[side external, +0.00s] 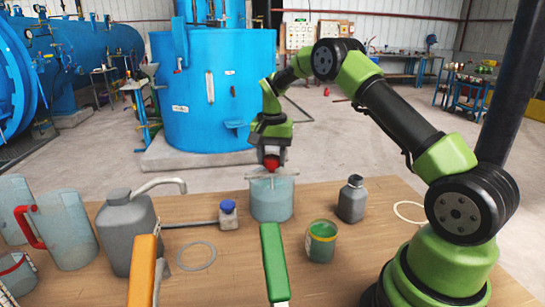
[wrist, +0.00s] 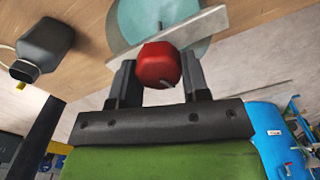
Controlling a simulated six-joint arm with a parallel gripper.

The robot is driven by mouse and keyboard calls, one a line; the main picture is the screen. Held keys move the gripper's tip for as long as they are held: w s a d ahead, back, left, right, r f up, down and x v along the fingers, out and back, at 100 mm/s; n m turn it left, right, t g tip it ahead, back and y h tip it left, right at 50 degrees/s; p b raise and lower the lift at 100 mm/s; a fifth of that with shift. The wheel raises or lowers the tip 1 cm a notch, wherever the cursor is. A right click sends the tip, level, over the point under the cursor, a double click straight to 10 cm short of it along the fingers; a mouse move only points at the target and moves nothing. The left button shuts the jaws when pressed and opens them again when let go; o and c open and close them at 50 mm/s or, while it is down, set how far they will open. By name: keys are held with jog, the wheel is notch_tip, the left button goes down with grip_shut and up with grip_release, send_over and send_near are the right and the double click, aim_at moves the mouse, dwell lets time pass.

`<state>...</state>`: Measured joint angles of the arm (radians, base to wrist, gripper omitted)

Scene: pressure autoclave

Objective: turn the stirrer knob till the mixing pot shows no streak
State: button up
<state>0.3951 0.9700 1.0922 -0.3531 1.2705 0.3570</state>
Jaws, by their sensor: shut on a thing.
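The red stirrer knob (side external: 271,162) sits above the mixing pot (side external: 271,200), a pale blue-green translucent vessel on the wooden table. My gripper (side external: 270,155) is over the pot, shut on the knob. In the wrist view the red knob (wrist: 159,65) lies between the two dark fingers of my gripper (wrist: 157,75). A light bar (wrist: 190,32) crosses the pot's top under the knob. The pot (wrist: 140,15) shows only in part there, and its contents are mostly hidden. I cannot tell whether a streak shows in it.
A grey bottle (side external: 352,201) and an open green tin (side external: 320,241) stand right of the pot. A small blue-capped bottle (side external: 228,214) and a grey spouted can (side external: 127,230) stand left. Orange (side external: 143,270) and green (side external: 273,262) upright handles are in front.

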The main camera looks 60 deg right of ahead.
jog(key=n, duration=0.7)
jog(key=shift+w+a+r, duration=0.1)
jog(key=shift+w+a, duration=0.05)
jog(key=n, duration=0.7)
jog(key=shift+a+n, duration=0.15)
jog(key=shift+n, duration=0.15)
jog(key=n, duration=0.3)
jog(key=shift+n, duration=0.3)
jog(key=n, duration=0.3)
jog(key=shift+a+n, duration=0.1)
jog(key=shift+n, duration=0.2)
jog(key=n, duration=0.4)
jog(key=shift+s, duration=0.2)
jog(key=shift+n, duration=1.7)
